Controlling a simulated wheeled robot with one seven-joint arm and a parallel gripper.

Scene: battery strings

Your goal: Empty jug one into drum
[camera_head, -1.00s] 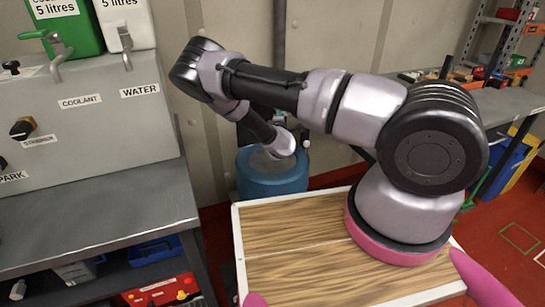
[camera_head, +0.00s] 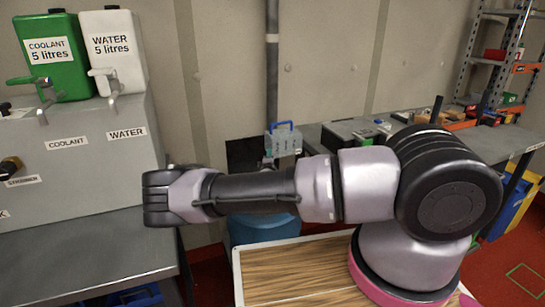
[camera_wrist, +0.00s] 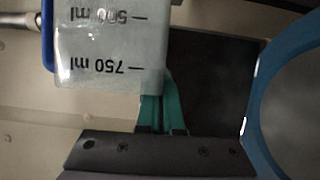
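Jug one, as I take it, is a clear grey jug (camera_head: 284,143) with blue at its top, showing above my forearm in the head view. No label on it is readable as its name. In the wrist view the jug (camera_wrist: 108,45) shows 500 ml and 750 ml marks, upside down in the picture. My gripper (camera_wrist: 163,112) has teal fingers that meet the jug's edge and look closed on it; the exact grip is partly hidden. The blue drum (camera_head: 262,230) stands below, partly behind my arm. Its blue rim (camera_wrist: 257,85) is at the right of the wrist view, apart from the jug.
A green coolant container (camera_head: 52,70) and a white water container (camera_head: 113,60) with taps stand on a grey cabinet (camera_head: 75,175) at left. A bench (camera_head: 310,135) with tools and boxes runs along the back right. A dark panel (camera_head: 243,155) is on the wall behind the drum.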

